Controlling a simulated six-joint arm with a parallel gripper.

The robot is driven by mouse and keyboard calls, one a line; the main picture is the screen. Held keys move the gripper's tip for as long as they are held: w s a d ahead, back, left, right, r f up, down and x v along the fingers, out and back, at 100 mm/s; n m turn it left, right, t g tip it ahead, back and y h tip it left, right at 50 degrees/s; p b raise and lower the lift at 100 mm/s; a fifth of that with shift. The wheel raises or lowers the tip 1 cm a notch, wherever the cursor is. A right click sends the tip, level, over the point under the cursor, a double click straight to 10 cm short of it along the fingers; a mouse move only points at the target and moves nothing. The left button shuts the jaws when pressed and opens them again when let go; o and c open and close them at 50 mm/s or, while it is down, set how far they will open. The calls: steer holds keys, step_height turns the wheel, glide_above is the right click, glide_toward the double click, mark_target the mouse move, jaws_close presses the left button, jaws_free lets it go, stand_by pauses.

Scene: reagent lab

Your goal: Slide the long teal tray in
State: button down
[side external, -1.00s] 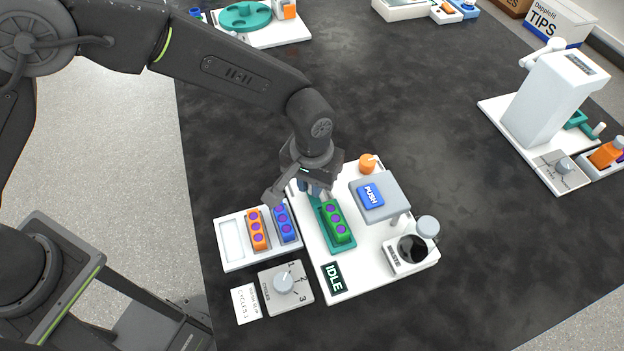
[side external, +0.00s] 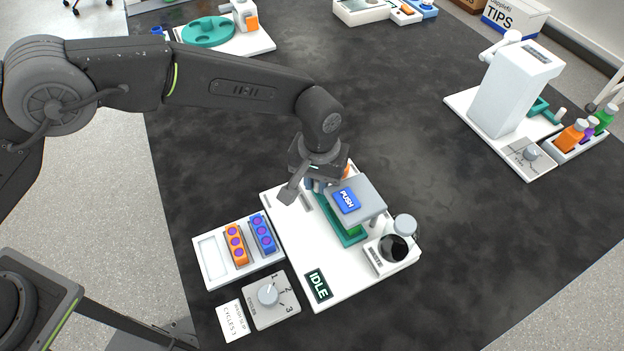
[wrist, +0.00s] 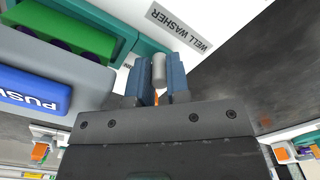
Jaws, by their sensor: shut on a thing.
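The long teal tray (side external: 342,231) lies on the white washer base and carries a green strip with purple wells (wrist: 72,30). The tray also shows in the wrist view (wrist: 110,15). In the side view the grey head with the blue PUSH button (side external: 347,200) hides most of the strip and part of the tray. My gripper (wrist: 158,82) is shut on a grey upright peg (wrist: 158,67) at the tray's end. In the side view my gripper (side external: 316,186) is at the left of the head, its fingertips partly hidden.
A white rack (side external: 211,266) with orange and blue strips stands left of the base. A cycles dial (side external: 268,295) and an IDLE display (side external: 318,285) are in front. A black waste container (side external: 393,248) is at the right. Dark bench is free beyond.

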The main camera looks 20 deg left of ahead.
steer(key=shift+w+d, duration=0.2)
steer(key=c, duration=1.1)
jaws_free()
steer(key=shift+s+a, duration=0.1)
steer(key=shift+s+a, duration=0.35)
steer(key=s+a, duration=0.2)
steer(key=s+a+r, duration=0.1)
steer(key=s+a, duration=0.1)
step_height(320, 180, up, 13)
steer(key=s+a+r+t, duration=0.1)
steer(key=s+a+r, duration=0.1)
steer(key=a, duration=0.6)
steer(key=s+a+r+m+t+h, duration=0.1)
steer(key=s+a+r, duration=0.2)
steer(key=a+r, duration=0.2)
steer(key=shift+s+a+r, duration=0.2)
steer(key=shift+a+r, duration=0.05)
steer(key=shift+a, duration=1.15)
